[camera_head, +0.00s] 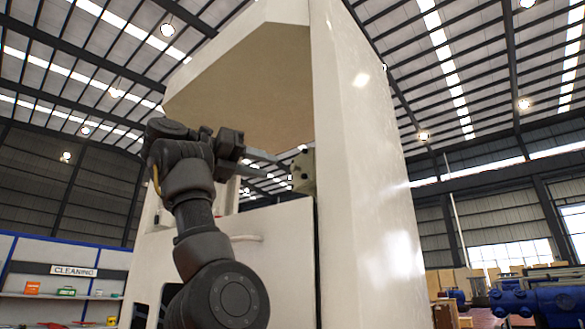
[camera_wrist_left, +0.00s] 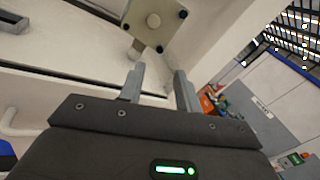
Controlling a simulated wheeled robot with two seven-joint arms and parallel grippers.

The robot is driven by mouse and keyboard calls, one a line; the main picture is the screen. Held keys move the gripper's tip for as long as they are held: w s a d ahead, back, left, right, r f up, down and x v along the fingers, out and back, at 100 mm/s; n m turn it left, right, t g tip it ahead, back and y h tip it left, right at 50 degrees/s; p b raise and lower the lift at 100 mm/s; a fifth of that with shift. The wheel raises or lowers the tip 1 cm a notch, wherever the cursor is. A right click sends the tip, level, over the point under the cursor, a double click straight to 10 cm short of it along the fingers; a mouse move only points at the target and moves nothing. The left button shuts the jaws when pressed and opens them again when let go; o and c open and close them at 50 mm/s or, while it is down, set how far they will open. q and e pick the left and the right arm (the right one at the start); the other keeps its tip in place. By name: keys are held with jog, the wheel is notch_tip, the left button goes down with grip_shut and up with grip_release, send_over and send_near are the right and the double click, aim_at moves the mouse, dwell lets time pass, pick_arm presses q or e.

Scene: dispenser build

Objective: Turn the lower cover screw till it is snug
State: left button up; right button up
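A small beige square cover block (camera_head: 303,172) is mounted inside the opening of the tall white dispenser (camera_head: 365,180). In the left wrist view the cover plate (camera_wrist_left: 140,27) is cut off by the top edge. I cannot tell how far any screw is in. My left gripper (camera_wrist_left: 160,78) is open and empty, its two grey fingers apart and short of the plate. In the head view the left gripper (camera_head: 278,162) points right towards the block. My right gripper is not in view.
The dispenser's white walls rise around the opening, with a ledge below my left gripper. A pale handle (camera_head: 247,238) sticks out on the front panel. Shelves under a CLEANING sign (camera_head: 74,271) stand far left; blue machinery (camera_head: 540,298) stands far right.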

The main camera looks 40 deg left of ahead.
aim_at(303, 176)
pick_arm(q)
jog(key=p+x, duration=0.1)
jog(key=x, duration=0.1)
jog(key=p+x, duration=0.2)
jog(key=x, duration=0.1)
jog(key=p+x, duration=0.1)
jog(key=x, duration=0.1)
jog(key=shift+w+d+r+p, duration=0.1)
jog(key=shift+w+r+p, duration=0.15)
jog(key=shift+p, duration=0.15)
jog(key=shift+w+f+p, duration=0.1)
jog(key=shift+w+p, duration=0.25)
jog(key=shift+p, duration=0.2)
jog(key=shift+w+d+f, duration=0.15)
jog(key=shift+w+d, duration=0.05)
jog(key=shift+w, duration=0.05)
jog(key=shift+w+d, duration=0.1)
jog(key=shift+w, duration=0.05)
grip_shut()
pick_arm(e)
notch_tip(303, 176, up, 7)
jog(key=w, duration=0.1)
